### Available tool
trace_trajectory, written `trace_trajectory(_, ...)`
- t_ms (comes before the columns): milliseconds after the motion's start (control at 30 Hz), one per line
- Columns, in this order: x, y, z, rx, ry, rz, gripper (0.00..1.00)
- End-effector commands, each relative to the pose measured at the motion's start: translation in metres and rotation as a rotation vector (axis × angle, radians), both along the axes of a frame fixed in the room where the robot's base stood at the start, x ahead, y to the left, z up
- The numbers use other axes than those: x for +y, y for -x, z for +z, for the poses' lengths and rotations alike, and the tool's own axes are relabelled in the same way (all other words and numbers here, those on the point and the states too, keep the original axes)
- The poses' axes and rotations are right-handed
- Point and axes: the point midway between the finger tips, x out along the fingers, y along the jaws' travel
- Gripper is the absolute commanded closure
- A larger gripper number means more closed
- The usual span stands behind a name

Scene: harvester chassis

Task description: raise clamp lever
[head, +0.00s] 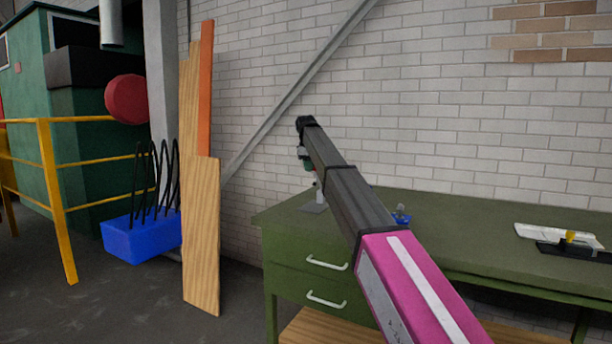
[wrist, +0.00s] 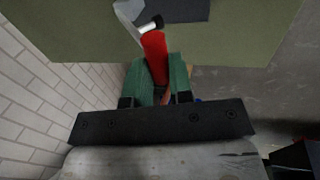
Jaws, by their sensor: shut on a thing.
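The clamp lever (wrist: 155,56) has a red handle and shows in the wrist view between the green fingers of my gripper (wrist: 159,70). My gripper is shut on this handle. The clamp's grey metal part (wrist: 130,14) shows beyond the handle, near the top edge. In the head view, my gripper (head: 307,163) is small at the far end of my arm, above the left end of the green workbench (head: 470,212). The clamp's pale base (head: 313,208) stands on the bench there. The rest of the clamp is mostly hidden, and the lever's exact angle is hard to tell.
A white brick wall (head: 430,110) stands behind the bench, close on the left in the wrist view. A small blue object (head: 401,216) lies on the bench by my arm. A black-and-yellow item (head: 570,243) lies at right. Wooden boards (head: 201,220) lean left of the bench.

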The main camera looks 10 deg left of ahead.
Motion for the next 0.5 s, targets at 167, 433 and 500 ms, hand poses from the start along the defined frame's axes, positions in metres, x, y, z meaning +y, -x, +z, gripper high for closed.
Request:
trace_trajectory(167,-0.009,-0.028,0.010,-0.003,0.004,-0.003,1.00)
trace_trajectory(433,-0.019,-0.053,0.019,0.000,0.003,-0.003,1.00)
trace_trajectory(500,-0.020,-0.060,0.020,0.030,-0.008,-0.003,1.00)
